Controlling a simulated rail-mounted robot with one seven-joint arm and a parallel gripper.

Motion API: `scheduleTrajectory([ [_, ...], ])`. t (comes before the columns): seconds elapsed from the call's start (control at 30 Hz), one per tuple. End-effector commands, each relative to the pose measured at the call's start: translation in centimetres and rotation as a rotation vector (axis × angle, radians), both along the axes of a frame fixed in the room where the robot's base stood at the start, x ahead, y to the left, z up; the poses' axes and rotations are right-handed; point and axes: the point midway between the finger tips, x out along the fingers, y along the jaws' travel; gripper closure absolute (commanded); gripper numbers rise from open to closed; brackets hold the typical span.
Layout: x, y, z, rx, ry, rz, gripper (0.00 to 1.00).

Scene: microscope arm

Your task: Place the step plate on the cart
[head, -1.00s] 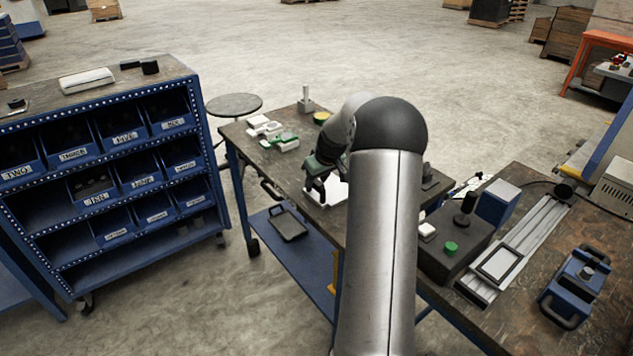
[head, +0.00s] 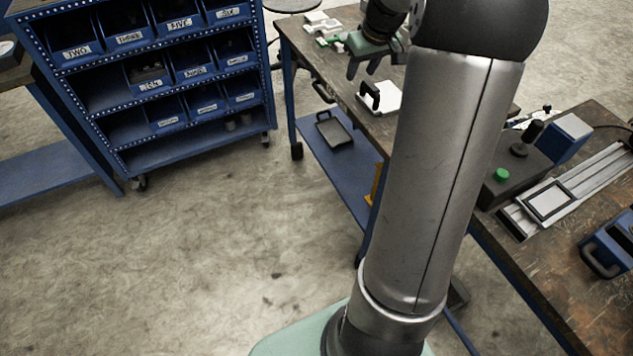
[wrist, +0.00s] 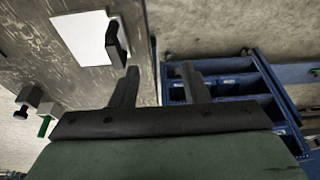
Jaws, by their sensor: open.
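A white square plate with an upright black handle (head: 384,98), which looks like the step plate, lies flat on the dark top of the wheeled blue-framed table (head: 335,75). The plate also shows in the wrist view (wrist: 83,38), left of my fingers. My gripper (head: 363,69) is open and empty. It hangs above the tabletop, apart from the handle, toward the far side of the plate. In the wrist view my two fingers (wrist: 158,72) are spread with nothing between them. A wheeled blue bin rack (head: 150,115) stands to the left; I cannot tell which wheeled unit is the cart.
A dark tray (head: 335,130) lies on the table's lower shelf (head: 338,165). Small white and green parts (head: 325,30) lie at the table's far end. At right, a workbench (head: 575,290) holds a rail, a green-button box and a blue device. The floor between is clear.

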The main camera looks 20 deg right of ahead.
Motion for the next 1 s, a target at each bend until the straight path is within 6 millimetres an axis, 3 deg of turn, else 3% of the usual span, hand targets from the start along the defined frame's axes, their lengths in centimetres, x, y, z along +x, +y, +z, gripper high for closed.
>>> scheduleTrajectory([
  [0.03, -1.4, 4.8, 0.4, -0.002, 0.032, 0.024, 0.58],
  [0.1, -4.6, 10.7, 0.2, -0.003, 0.085, 0.032, 0.58],
  [0.2, -10.9, 17.8, -0.8, -0.005, 0.156, 0.030, 0.58],
  [0.33, -19.1, 23.3, -2.9, -0.008, 0.226, 0.022, 0.58],
  [0.43, -23.7, 25.2, -4.4, -0.011, 0.260, 0.015, 0.58],
  [0.57, -26.6, 26.0, -5.5, -0.011, 0.283, 0.008, 0.58],
  [1.0, -27.0, 26.1, -5.7, -0.011, 0.288, 0.005, 0.58],
])
